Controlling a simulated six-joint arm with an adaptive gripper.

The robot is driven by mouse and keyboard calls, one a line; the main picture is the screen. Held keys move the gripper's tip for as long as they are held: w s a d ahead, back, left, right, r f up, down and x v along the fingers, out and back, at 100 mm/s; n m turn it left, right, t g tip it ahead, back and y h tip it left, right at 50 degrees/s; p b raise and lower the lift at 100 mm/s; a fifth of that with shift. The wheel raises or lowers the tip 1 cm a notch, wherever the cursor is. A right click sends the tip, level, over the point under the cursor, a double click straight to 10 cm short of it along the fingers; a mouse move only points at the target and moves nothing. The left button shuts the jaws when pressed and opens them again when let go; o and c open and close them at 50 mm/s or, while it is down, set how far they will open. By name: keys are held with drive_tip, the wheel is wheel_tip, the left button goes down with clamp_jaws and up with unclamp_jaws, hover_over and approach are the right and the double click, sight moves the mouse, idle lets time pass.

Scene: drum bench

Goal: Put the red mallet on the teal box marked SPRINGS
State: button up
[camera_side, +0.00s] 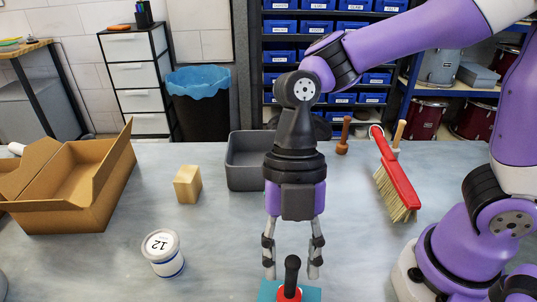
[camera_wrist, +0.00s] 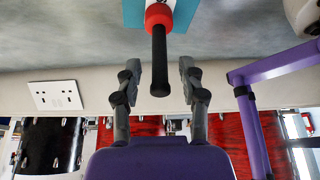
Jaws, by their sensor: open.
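The red mallet (camera_side: 289,293) has a black handle that stands up from its red head. It is at the bottom edge of the side view, and it also shows in the wrist view (camera_wrist: 159,50). The head is over the teal box (camera_side: 312,294), which also shows in the wrist view (camera_wrist: 133,13). No SPRINGS marking can be read. My gripper (camera_side: 292,272) is open and empty, pointing down, with its fingers apart on either side of the upper handle. In the wrist view my gripper (camera_wrist: 161,85) shows the handle end between the fingertips, touching neither.
A grey bin (camera_side: 246,165) stands behind my gripper. A wooden block (camera_side: 187,184), a white jar marked 12 (camera_side: 163,253) and an open cardboard box (camera_side: 75,195) are to the left. A red brush (camera_side: 396,178) and a wooden-handled tool (camera_side: 343,136) are at the right.

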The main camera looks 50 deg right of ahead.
drive_tip(key=v, duration=0.4)
drive_tip(key=shift+r, duration=0.15)
drive_tip(key=w+d+r+m+t+h, duration=0.1)
drive_tip(key=d+m+t, duration=0.3)
drive_tip(key=d+m, duration=0.5)
drive_tip(key=w+d+r+m+t+h, duration=0.1)
drive_tip(key=d+m+t, duration=0.3)
drive_tip(key=m, duration=1.4)
drive_tip(key=d+h, duration=0.1)
drive_tip(key=d, duration=0.3)
drive_tip(key=shift+w+d+r+t, duration=0.15)
drive_tip(key=shift+w+d+t, duration=0.15)
drive_tip(key=shift+d+t, duration=0.1)
